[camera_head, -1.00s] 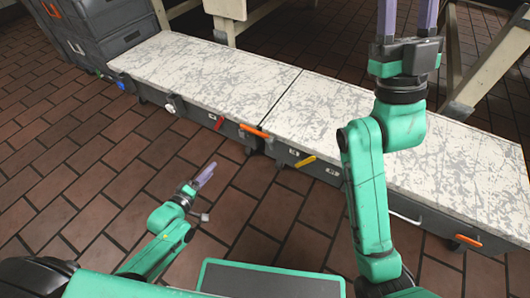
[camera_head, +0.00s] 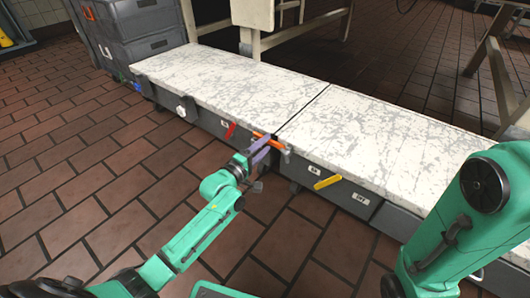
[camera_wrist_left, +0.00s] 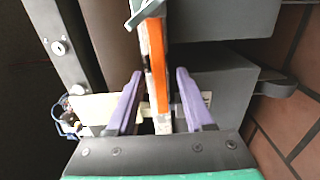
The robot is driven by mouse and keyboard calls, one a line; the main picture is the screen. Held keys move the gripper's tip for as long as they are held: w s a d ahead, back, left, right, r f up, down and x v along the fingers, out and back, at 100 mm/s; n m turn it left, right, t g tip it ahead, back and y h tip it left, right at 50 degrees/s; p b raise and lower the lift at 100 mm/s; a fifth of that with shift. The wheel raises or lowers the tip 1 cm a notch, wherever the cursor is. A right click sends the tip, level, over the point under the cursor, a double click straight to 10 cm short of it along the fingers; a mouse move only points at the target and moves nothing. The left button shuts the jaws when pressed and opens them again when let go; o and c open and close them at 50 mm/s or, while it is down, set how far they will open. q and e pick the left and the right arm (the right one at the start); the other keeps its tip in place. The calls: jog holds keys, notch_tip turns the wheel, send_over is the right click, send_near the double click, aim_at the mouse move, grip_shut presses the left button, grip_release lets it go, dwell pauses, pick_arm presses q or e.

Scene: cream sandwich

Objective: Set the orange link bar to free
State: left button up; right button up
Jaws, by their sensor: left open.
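The orange link bar (camera_head: 268,138) is on the front side of the bench, at the seam between two grey units with white marbled tops. In the left wrist view the orange bar (camera_wrist_left: 157,66) runs lengthwise between the two purple fingers, with a gap to each finger. My left gripper (camera_head: 262,146) is open at the bar and partly covers it in the head view. The gripper (camera_wrist_left: 160,74) also shows in the left wrist view. A grey metal bracket (camera_wrist_left: 146,13) shows at the bar's far end. My right gripper is out of view; only its arm shows at the right.
A red handle (camera_head: 230,130) and a white knob (camera_head: 186,108) are on the left unit's front, a yellow handle (camera_head: 327,182) on the right unit's. Grey crates (camera_head: 135,30) stand at the back left. The brick floor in front is clear.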

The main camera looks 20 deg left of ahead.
pick_arm(q)
jog(key=shift+w+d, duration=0.1)
jog(key=shift+w, duration=0.1)
grip_shut()
dwell(1.3)
